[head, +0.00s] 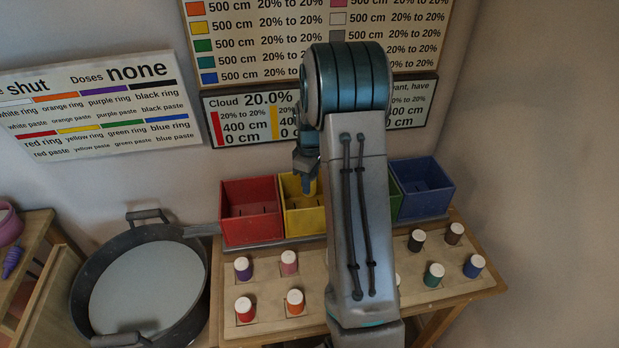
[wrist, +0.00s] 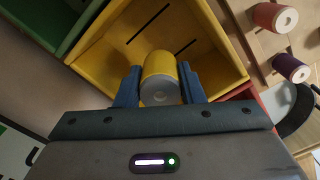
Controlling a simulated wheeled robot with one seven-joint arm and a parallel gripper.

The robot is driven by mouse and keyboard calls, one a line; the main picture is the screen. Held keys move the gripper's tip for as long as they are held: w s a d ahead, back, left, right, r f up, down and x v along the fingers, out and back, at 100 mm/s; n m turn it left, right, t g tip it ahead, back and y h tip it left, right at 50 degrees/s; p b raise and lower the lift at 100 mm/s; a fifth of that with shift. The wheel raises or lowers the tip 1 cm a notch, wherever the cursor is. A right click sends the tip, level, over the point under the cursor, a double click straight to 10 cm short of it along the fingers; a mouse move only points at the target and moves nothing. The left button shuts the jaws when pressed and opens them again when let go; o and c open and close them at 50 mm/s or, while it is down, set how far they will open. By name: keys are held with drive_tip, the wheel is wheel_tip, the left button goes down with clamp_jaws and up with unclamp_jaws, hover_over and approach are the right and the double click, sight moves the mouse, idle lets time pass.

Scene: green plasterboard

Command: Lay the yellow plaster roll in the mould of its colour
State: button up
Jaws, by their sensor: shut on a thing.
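The yellow plaster roll (wrist: 159,80) is between the two blue fingers of my gripper (wrist: 159,86) in the wrist view. My gripper is shut on it. The yellow mould (wrist: 212,52) is an open box with dark slots in its floor, and the roll shows in front of its opening. In the head view my gripper (head: 306,178) is over the yellow mould (head: 304,227), partly hidden by my arm. I cannot tell whether the roll touches the mould's floor.
The red mould (head: 250,233) stands left of the yellow one, and the green (head: 396,190) and blue (head: 424,204) moulds stand to the right. Several coloured rolls, such as the purple roll (head: 243,268), stand on the wooden table in front. A large pan (head: 84,282) is at the left.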

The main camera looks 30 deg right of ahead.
drive_tip(key=o, duration=1.1)
drive_tip(key=shift+r, duration=0.15)
wheel_tip(320, 180, up, 14)
drive_tip(key=b, duration=0.2)
drive_tip(key=shift+f, duration=0.2)
drive_tip(key=shift+r, duration=0.1)
wheel_tip(320, 180, up, 7)
drive_tip(key=p, duration=0.5)
